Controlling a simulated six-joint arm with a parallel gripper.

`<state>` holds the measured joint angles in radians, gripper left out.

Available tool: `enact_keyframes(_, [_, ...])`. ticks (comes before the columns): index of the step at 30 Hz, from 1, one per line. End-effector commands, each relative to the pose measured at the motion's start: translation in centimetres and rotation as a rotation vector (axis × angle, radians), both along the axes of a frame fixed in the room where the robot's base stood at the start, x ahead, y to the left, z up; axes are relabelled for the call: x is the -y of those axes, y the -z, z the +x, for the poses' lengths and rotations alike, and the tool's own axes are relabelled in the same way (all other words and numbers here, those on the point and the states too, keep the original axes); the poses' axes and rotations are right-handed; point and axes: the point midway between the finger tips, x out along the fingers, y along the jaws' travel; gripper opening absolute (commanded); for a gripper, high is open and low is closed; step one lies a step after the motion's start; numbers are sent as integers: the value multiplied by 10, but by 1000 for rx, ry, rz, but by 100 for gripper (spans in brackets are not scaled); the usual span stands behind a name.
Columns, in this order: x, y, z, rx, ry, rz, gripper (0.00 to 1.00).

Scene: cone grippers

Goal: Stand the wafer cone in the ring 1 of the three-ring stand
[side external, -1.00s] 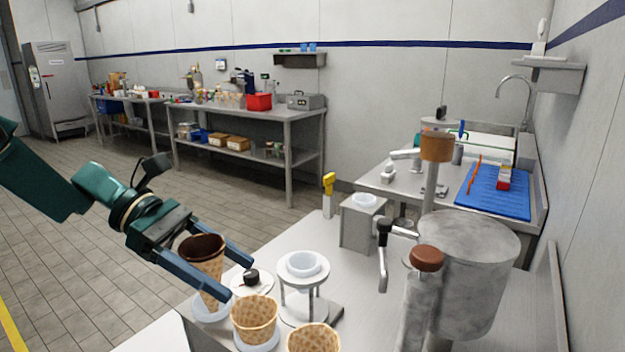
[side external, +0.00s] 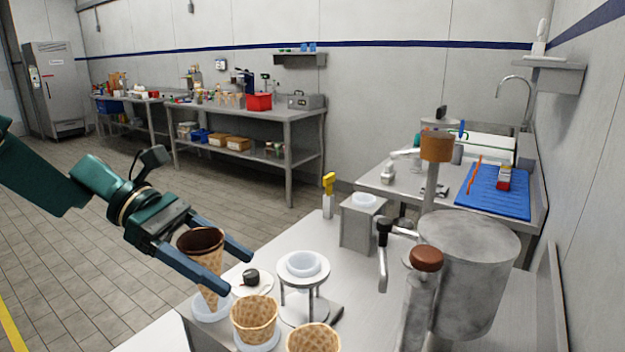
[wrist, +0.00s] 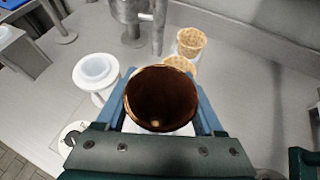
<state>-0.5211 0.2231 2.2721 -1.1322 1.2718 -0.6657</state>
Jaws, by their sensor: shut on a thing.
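The wafer cone (side external: 212,270) has a tan waffle outside and a dark brown inside. It is upright, mouth up, between the fingers of my gripper (side external: 235,273), which is shut on it. In the wrist view the cone's dark mouth (wrist: 160,98) lies between the blue fingers of my gripper (wrist: 160,78). In the side view its tip overlaps a whitish ring (side external: 200,312) at the left end of a row, apparently part of the three-ring stand; I cannot tell whether the tip is inside it. Two other waffle cones, a middle one (side external: 255,318) and a right one (side external: 314,340), stand in that row.
A raised holder with a white cup (side external: 302,266) stands right of the cone. A round white dial with a black knob (side external: 251,278) is close by the fingers. A large grey metal drum (side external: 468,280) and a brown-capped cylinder (side external: 426,260) stand on the right.

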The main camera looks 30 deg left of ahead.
Motion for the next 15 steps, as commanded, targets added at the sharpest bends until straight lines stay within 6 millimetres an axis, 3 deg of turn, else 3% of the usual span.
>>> enact_keyframes(15, [0, -20, 0, 2, 0, 2, 47])
